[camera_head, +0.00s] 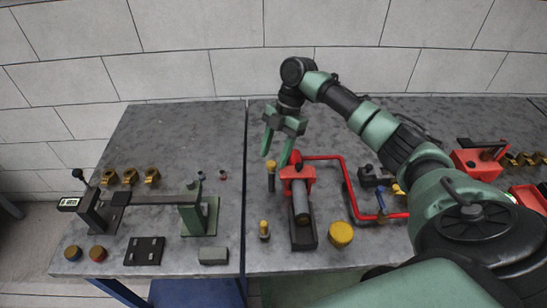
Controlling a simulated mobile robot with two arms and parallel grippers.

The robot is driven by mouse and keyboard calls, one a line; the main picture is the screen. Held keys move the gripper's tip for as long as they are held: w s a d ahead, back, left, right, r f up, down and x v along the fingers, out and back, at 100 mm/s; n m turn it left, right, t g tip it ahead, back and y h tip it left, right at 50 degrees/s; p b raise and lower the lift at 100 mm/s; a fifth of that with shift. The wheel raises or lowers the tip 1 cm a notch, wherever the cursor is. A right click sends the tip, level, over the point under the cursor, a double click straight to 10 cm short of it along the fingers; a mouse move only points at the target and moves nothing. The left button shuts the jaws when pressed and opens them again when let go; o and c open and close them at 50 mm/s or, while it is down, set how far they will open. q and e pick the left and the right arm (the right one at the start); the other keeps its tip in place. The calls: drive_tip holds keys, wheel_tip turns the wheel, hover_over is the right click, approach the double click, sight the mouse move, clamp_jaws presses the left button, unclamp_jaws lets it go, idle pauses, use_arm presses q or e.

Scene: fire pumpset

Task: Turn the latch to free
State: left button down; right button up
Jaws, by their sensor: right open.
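No part here can be told for sure as the latch; it may be small or hidden. A red pump unit (297,173) with a grey cylinder (301,205) stands on a dark base in the middle of the tables. My left gripper is out of view.
A red pipe frame (349,190) stands right of the pump unit, with a yellow cap (341,234) in front. Brass fittings (129,176), a black plate (145,251) and a grey block (213,255) lie on the left table. My right arm covers much of the right table. A tiled wall closes the back.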

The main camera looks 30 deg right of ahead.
drive_tip(key=b+v, duration=0.1)
drive_tip(key=v, duration=0.5)
drive_tip(key=shift+r+b, duration=0.2)
drive_tip(key=shift+b, duration=0.1)
drive_tip(key=shift+d, duration=0.1)
